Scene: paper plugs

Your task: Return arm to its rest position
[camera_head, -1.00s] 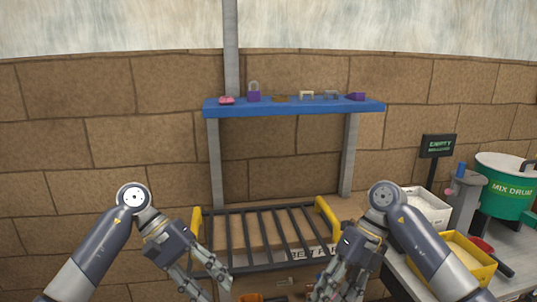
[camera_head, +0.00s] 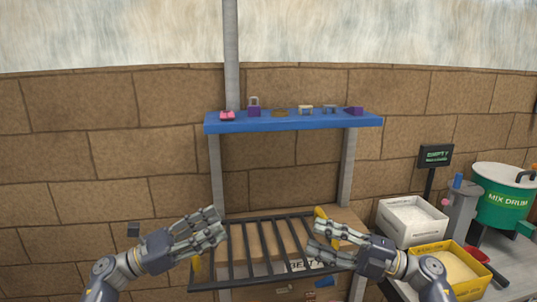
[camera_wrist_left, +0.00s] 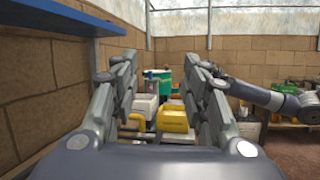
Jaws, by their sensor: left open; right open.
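My left gripper (camera_head: 212,228) comes in from the lower left in the head view, its fingers pointing right over the left part of the dark barred rack (camera_head: 262,285). It is open and empty; the left wrist view also shows its two fingers (camera_wrist_left: 165,95) spread apart with nothing between them. My right gripper (camera_head: 322,242) comes in from the lower right, its fingers pointing left near the rack's right side. It is open and appears empty. The two grippers face each other with a clear gap between them.
A blue shelf (camera_head: 290,123) with several small items stands behind the rack. To the right are a white bin (camera_head: 412,234), a yellow tray (camera_head: 440,284), a grey post (camera_head: 460,215), a dark sign (camera_head: 435,156) and a green mix drum (camera_head: 505,208).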

